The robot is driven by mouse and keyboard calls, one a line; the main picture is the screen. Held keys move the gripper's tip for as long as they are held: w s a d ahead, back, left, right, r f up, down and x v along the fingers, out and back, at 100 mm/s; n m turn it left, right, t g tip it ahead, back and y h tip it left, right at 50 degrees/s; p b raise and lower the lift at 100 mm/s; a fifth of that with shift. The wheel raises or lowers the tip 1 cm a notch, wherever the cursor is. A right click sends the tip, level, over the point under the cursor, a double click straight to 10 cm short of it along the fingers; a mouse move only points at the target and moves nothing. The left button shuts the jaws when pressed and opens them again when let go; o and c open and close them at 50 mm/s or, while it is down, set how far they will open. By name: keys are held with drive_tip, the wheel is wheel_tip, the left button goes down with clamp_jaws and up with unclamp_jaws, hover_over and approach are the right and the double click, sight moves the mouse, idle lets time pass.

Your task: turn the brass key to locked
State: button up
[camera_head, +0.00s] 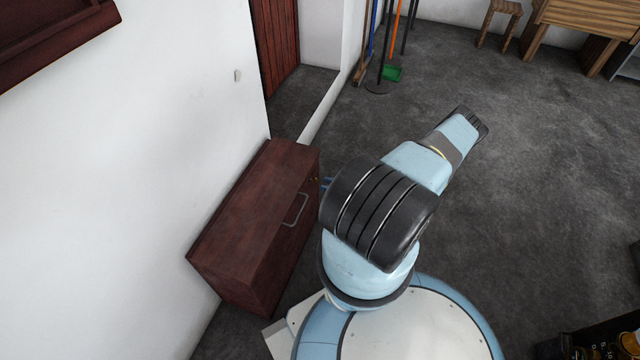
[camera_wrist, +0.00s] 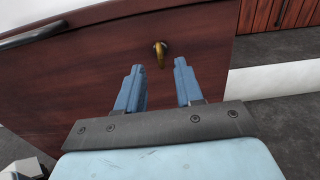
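The brass key (camera_wrist: 160,49) sits in the front face of a dark red-brown wooden cabinet (camera_head: 240,215). In the head view the key (camera_head: 313,180) is a small gold spot near the cabinet's far upper front corner. My gripper (camera_wrist: 158,68) is open, with its two blue fingers apart and nothing between them. In the wrist view the key shows just beyond the fingertips, roughly centred between them, and no finger appears to touch it. In the head view only a bit of a blue finger shows beside the cabinet front; my arm hides the rest.
A grey bar handle (camera_head: 297,209) is on the cabinet's front, nearer than the key. A white wall (camera_head: 130,160) stands behind the cabinet. Brooms and a green dustpan (camera_head: 392,74) stand at the back. The grey floor to the right is mostly open.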

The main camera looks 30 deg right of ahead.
drive_tip(key=v, duration=0.9)
drive_tip(key=shift+s+d, duration=0.1)
drive_tip(key=w+d+r+n+g+y, duration=0.1)
drive_tip(key=w+r+n+g, duration=0.35)
drive_tip(key=r, duration=0.65)
drive_tip(key=w+r+n+g+y, duration=0.1)
drive_tip(key=w+r+n+g, duration=0.3)
drive_tip(key=r, duration=0.7)
drive_tip(key=w+a+r+n+g+h, duration=0.1)
drive_tip(key=a+r+n+g+h, duration=0.3)
drive_tip(key=r, duration=0.8)
drive_tip(key=a+r+n+g+h, duration=0.15)
drive_tip(key=a+r+n, duration=0.35)
drive_tip(key=r, duration=0.8)
drive_tip(key=s+a+r+n+h, duration=0.2)
drive_tip(key=s+a+r+n, duration=0.15)
drive_tip(key=a+r, duration=0.4)
drive_tip(key=s+a+r+n+h, duration=0.2)
drive_tip(key=s+a+r+h, duration=0.15)
drive_tip(key=r, duration=0.65)
drive_tip(key=s+a+r+n+t+h, duration=0.1)
drive_tip(key=s+a+r, duration=0.3)
drive_tip(key=s, duration=0.4)
drive_tip(key=s+a+r+n+t+h, duration=0.1)
drive_tip(key=s+a+r+n+t, duration=0.3)
drive_tip(key=s, duration=0.5)
wheel_tip(320, 180, up, 2)
drive_tip(key=shift+r, duration=0.2)
